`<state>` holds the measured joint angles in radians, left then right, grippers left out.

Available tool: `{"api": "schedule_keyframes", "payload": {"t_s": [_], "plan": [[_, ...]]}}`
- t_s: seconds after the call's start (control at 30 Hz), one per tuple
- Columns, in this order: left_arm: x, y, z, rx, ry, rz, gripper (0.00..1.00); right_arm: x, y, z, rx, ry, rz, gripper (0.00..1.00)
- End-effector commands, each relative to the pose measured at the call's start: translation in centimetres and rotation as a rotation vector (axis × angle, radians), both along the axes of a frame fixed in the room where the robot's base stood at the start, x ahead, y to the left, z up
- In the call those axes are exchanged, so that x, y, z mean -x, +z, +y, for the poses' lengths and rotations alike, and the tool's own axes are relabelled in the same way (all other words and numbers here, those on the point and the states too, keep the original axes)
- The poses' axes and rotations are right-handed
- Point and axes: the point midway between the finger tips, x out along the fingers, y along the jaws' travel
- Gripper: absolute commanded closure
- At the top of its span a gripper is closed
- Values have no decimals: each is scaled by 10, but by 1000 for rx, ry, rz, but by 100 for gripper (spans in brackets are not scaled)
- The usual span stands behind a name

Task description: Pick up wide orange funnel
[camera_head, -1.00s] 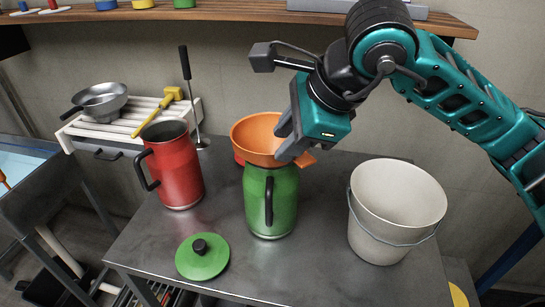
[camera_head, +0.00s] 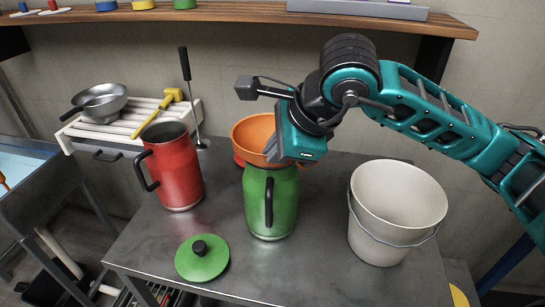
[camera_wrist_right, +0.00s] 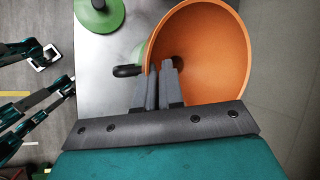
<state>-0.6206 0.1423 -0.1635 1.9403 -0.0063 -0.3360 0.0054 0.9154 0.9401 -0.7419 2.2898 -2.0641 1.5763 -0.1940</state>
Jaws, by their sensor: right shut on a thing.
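The wide orange funnel (camera_head: 250,130) is at the mouth of the green can (camera_head: 270,205), with its wide opening up. Whether its spout is inside the can is hidden. My right gripper (camera_head: 273,151) is at the funnel's right side, its fingers pointing down and left. In the right wrist view the funnel (camera_wrist_right: 215,55) fills the upper right, and my right gripper's fingers (camera_wrist_right: 165,80) are close together at its near edge, shut on it. The exact contact is partly hidden.
A red can (camera_head: 176,170) stands left of the green can. A green lid (camera_head: 202,258) lies in front, and a white bucket (camera_head: 375,235) stands to the right. A wooden shelf (camera_head: 240,12) runs above. Bare tabletop (camera_head: 315,255) lies between green can and bucket.

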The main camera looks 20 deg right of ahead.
Motion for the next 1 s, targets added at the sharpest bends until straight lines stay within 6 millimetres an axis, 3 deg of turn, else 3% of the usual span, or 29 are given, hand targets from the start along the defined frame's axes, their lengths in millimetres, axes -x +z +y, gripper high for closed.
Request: {"api": "schedule_keyframes", "payload": {"t_s": [0.67, 0.87, 1.0], "plan": [[2, -1, 1, -1, 1, 5, 57, 0, 3, 0, 1, -2, -1, 100], [3, 1, 1, -1, 1, 7, 57, -1, 22, 0, -1, -1, -4, 100], [3, 5, 1, -1, 1, 7, 57, -2, 52, 0, -2, -2, -8, 100]]}}
